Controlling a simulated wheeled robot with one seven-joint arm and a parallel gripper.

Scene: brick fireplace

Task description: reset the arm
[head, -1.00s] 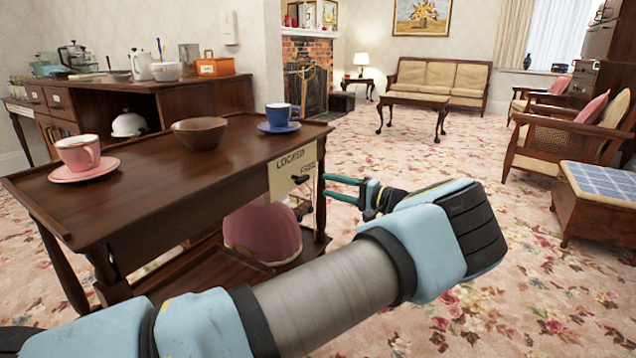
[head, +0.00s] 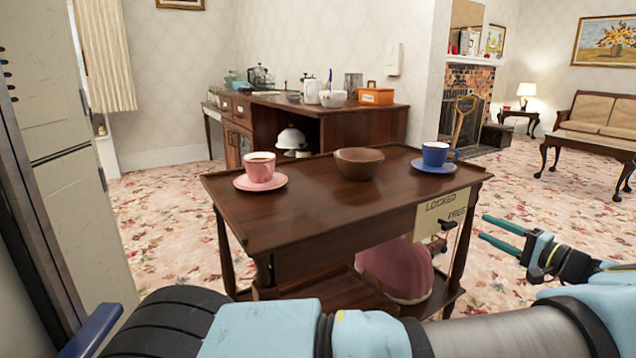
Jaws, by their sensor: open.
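My gripper (head: 492,232) is at the right in the head view, its two green fingers apart and pointing left. It is open and empty, a little to the right of the trolley's end. My arm stretches along the bottom of the picture to the right. The dark wooden trolley (head: 300,220) stands in the middle. A panel (head: 442,212) marked "LOCKED" hangs on its right end, with a small dark latch (head: 446,225) beside the lettering. The fingers appear apart from both.
On the trolley stand a pink cup (head: 260,168) on a saucer, a brown bowl (head: 359,163) and a blue cup (head: 436,154). A pink dome (head: 395,270) sits on its lower shelf. A pale cabinet (head: 70,150) is close at left. Carpet is clear at right.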

